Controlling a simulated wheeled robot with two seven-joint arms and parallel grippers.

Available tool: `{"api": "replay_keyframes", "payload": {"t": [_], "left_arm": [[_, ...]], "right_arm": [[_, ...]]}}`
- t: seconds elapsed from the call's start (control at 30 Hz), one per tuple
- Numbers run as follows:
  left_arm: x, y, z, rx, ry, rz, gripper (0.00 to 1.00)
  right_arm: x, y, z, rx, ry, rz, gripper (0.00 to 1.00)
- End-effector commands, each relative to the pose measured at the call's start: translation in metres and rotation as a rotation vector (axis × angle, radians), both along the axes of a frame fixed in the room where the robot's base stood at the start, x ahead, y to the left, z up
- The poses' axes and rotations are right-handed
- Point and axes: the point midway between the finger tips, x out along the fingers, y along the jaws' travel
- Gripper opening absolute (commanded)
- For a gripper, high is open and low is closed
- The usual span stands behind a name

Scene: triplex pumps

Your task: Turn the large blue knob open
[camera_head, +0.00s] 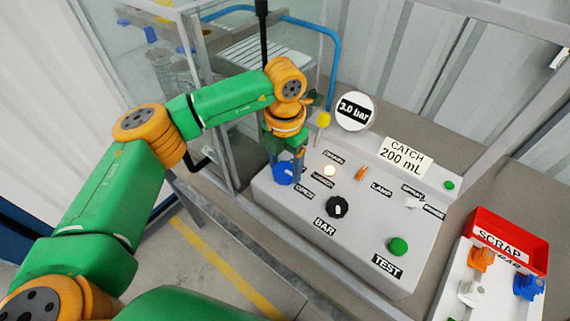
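The large blue knob (281,175) sits at the left end of the grey control panel (375,245). My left gripper (285,172) comes down from above right at the blue knob, and its fingers cover part of it. The fingers overlap the knob in the picture, but I cannot tell whether they press on it. My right gripper is not in view.
The panel carries a black BAR knob (337,207), a green TEST button (398,246), an orange lever (361,173) and a gauge reading 3.0 bar (355,111). A red SCRAP bin (508,240) with a tray of parts stands at right. A metal frame rises behind.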

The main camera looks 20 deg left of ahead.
Motion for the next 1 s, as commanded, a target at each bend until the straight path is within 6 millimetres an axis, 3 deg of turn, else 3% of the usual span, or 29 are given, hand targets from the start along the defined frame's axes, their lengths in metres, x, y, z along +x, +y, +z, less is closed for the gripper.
{"api": "replay_keyframes", "payload": {"t": [0.03, 0.1, 0.43, 0.73, 1.0], "left_arm": [[0.001, 0.000, 0.001, -0.001, -0.003, 0.000, 0.79], [0.000, 0.000, 0.001, -0.001, -0.002, 0.000, 0.96], [0.001, 0.000, 0.005, 0.000, -0.002, 0.002, 0.96], [0.001, 0.000, 0.062, 0.000, -0.004, 0.001, 0.96], [0.000, 0.000, 0.072, 0.000, -0.001, 0.000, 0.96]], "right_arm": [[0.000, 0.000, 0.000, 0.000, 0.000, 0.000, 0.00], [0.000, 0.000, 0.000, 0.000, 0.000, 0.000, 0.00], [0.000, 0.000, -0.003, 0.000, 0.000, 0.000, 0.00], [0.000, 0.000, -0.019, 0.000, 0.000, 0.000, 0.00], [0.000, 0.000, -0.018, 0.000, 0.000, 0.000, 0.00]]}}
